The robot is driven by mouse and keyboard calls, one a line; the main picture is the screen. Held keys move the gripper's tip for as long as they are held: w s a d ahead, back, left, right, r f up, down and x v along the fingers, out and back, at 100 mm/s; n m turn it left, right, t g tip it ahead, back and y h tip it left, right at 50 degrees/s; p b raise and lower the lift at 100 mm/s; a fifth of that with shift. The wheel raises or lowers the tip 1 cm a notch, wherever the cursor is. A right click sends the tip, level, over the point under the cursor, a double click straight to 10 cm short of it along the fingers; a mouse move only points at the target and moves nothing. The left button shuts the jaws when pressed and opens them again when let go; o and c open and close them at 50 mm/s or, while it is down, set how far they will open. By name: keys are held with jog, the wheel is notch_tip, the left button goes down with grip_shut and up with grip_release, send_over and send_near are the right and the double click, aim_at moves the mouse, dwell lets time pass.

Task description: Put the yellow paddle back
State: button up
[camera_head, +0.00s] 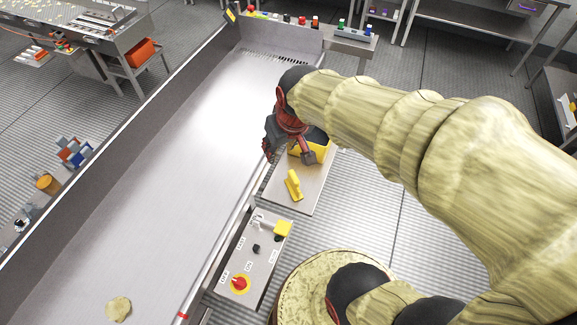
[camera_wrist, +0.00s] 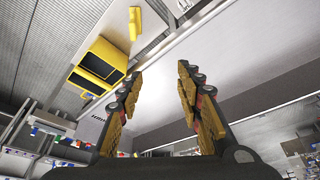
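The yellow paddle (camera_head: 293,185) lies on a small metal side shelf (camera_head: 313,193) beside the long metal trough. It also shows at the top of the wrist view (camera_wrist: 135,23). A yellow box with dark openings (camera_head: 322,147) stands on the same shelf, behind the paddle; in the wrist view the box (camera_wrist: 98,64) is left of my fingers. My gripper (camera_head: 288,155) hangs near the trough edge beside the box, partly covering it in the head view. In the wrist view my gripper (camera_wrist: 160,78) has its two fingers wide apart with nothing between them.
The long metal trough (camera_head: 150,170) runs along the left, with one chip (camera_head: 118,309) near the front. A control box with a red knob (camera_head: 240,284) sits in front of the shelf. Small coloured items (camera_head: 287,18) line the trough's far end. A round drum (camera_head: 300,290) stands at the bottom.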

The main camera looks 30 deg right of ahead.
jog(key=s+a+r+t, duration=0.1)
jog(key=s+a+r, duration=0.3)
jog(key=s+r, duration=0.3)
jog(key=s, duration=0.3)
jog(key=shift+s, duration=0.25)
notch_tip(320, 180, down, 11)
jog(key=b, duration=1.1)
